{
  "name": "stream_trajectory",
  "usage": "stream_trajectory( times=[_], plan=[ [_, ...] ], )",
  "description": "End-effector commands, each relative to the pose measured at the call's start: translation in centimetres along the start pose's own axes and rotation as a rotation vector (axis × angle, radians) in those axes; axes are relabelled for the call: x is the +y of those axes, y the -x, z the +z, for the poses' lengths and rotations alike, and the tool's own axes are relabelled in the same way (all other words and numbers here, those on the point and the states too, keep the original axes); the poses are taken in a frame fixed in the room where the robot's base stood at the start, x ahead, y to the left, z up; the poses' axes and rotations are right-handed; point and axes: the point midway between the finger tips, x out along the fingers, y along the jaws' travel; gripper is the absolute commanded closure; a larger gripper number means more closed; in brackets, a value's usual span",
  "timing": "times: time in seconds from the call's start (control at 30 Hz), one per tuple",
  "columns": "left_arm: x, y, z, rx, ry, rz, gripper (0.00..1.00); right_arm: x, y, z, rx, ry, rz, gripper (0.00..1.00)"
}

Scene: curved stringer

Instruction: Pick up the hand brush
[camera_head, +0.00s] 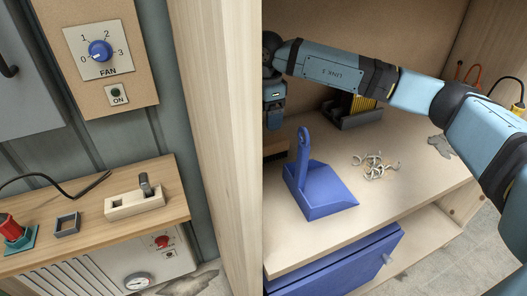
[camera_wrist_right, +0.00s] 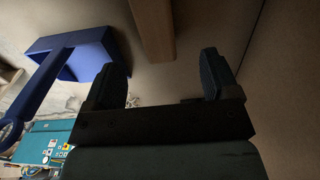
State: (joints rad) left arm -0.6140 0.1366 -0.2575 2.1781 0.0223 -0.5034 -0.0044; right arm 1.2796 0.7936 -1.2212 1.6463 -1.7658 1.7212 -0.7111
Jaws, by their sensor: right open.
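The hand brush (camera_head: 275,149) is partly visible in the head view, a brown strip with dark bristles beside the wooden post, which hides its left part. In the right wrist view a wooden bar (camera_wrist_right: 154,30), likely its handle, lies beyond the fingertips, roughly in line with the gap. My right gripper (camera_head: 274,122) points down above the brush, apart from it. In the wrist view the right gripper (camera_wrist_right: 161,82) is open, with nothing between its fingers. My left gripper is not in view.
A blue dustpan (camera_head: 322,193) with an upright handle stands close by the brush. Curled shavings (camera_head: 375,165) lie to its right. A dark holder with yellow parts (camera_head: 356,110) stands behind. The wooden post (camera_head: 225,150) borders the shelf on the left. The shelf's front right is clear.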

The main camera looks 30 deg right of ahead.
Motion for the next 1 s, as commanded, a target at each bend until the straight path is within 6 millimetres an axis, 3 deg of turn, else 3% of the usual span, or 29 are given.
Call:
stream_trajectory(
  times=[0.1,0.3,0.57,0.83,1.0],
  plan=[
    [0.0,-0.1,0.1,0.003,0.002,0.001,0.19,0.1,-2.7,0.0,0.000,-0.001,0.004,0.19],
    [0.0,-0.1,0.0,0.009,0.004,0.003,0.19,0.1,-5.8,-0.1,0.000,0.000,0.003,0.19],
    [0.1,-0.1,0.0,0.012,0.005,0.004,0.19,0.2,-7.3,-0.1,0.001,0.000,0.002,0.19],
    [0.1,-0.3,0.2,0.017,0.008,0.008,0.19,0.7,-11.2,-0.5,0.000,0.001,0.002,0.19],
    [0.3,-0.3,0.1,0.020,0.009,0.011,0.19,0.6,-11.8,-0.5,0.000,0.001,0.001,0.19]
  ],
)
